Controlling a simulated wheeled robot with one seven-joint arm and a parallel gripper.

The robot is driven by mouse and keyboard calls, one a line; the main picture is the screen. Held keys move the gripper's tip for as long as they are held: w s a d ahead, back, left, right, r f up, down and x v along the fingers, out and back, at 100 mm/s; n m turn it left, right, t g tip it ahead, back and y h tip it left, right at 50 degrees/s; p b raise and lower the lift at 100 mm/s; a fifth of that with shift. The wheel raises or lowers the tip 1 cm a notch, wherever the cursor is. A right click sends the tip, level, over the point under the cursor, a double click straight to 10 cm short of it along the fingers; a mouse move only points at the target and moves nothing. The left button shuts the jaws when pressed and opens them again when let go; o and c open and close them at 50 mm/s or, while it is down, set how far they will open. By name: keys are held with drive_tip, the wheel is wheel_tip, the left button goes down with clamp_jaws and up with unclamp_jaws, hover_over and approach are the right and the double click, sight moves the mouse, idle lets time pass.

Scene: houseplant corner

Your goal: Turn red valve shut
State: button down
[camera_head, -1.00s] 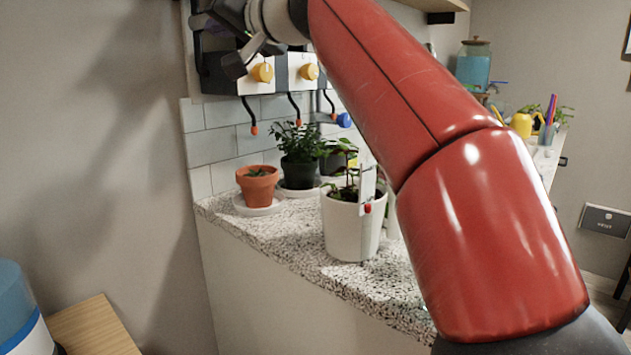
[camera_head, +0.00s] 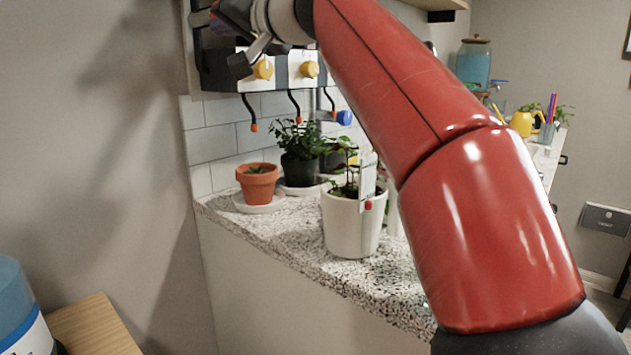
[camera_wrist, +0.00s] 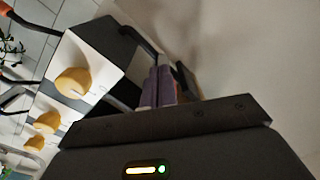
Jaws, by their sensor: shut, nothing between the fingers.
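A wall unit with a dark frame and white panels (camera_head: 290,70) is at the upper left in the head view. It carries yellow knobs, one nearer the left (camera_head: 263,69) and one to its right (camera_head: 309,69). The knobs also show in the wrist view, the nearest one (camera_wrist: 73,82) largest. No red valve is clearly visible; my gripper and arm cover part of the unit. My gripper is at the unit's upper left in the head view. In the wrist view its purple fingers (camera_wrist: 161,82) are shut and empty, beside the unit's dark end and a black tube.
Black hoses with orange tips hang below the unit. A terracotta pot (camera_head: 257,184), a dark pot (camera_head: 299,170) and a white pot (camera_head: 350,228) stand on the speckled counter (camera_head: 290,236). A blue bottle (camera_head: 22,305) is at lower left.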

drive_tip(key=shift+w+d+f, duration=0.3)
drive_tip(key=shift+w+d, duration=0.05)
drive_tip(key=shift+w, duration=0.1)
drive_tip(key=shift+w+d, duration=0.15)
drive_tip(key=shift+d, duration=0.05)
idle(0.4)
drive_tip(key=shift+f, duration=0.15)
drive_tip(key=shift+f+b+v, duration=0.15)
drive_tip(key=shift+b+v, duration=0.8)
drive_tip(key=shift+v, duration=0.55)
drive_tip(key=shift+f+b+v, duration=0.15)
drive_tip(key=shift+b+v, duration=0.75)
drive_tip(key=shift+v, duration=0.55)
